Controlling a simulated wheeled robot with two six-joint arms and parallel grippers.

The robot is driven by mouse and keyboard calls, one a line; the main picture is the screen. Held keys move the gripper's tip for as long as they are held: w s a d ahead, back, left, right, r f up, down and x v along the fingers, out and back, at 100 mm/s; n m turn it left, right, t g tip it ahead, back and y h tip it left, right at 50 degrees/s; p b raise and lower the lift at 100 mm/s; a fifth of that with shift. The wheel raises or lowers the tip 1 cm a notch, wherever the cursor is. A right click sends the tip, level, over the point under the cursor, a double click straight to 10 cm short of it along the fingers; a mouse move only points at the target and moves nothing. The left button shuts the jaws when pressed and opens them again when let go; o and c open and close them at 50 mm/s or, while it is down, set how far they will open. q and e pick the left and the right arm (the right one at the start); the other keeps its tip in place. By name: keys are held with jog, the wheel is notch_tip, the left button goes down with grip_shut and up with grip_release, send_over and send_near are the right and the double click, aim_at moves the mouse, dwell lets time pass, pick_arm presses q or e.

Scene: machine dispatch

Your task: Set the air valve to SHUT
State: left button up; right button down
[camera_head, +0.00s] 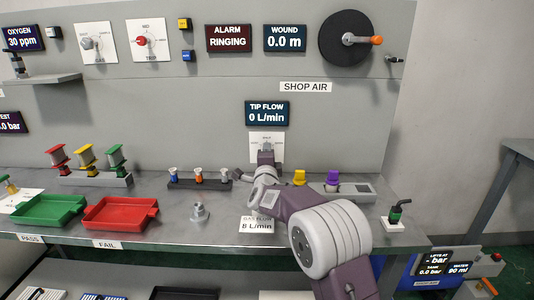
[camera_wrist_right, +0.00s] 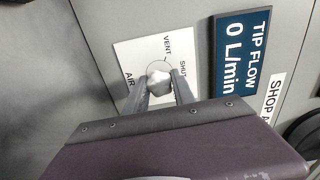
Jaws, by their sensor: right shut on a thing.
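In the right wrist view the plate reads VENT at the top, SHUT at the right and AIR at the lower left. My right gripper (camera_wrist_right: 159,88) is shut on the knob, one finger on each side. I cannot clearly tell which label the knob points to. In the head view my right wrist hides most of the knob. The TIP FLOW display (camera_head: 267,113) reads 0 L/min. My left gripper is not in view.
Below the panel, the bench holds a green tray (camera_head: 48,210), a red tray (camera_head: 120,213), a rack of small tools (camera_head: 200,183) and a grey fitting (camera_head: 200,212). Yellow and purple pieces (camera_head: 333,178) stand right of my arm. A reel (camera_head: 345,38) hangs at the upper right.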

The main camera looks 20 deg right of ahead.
jog(key=shift+n, duration=0.5)
dwell(0.3)
jog(key=c, duration=1.1)
grip_release()
jog(key=shift+o, duration=0.2)
jog(key=shift+s, duration=0.1)
jog(key=v, duration=0.9)
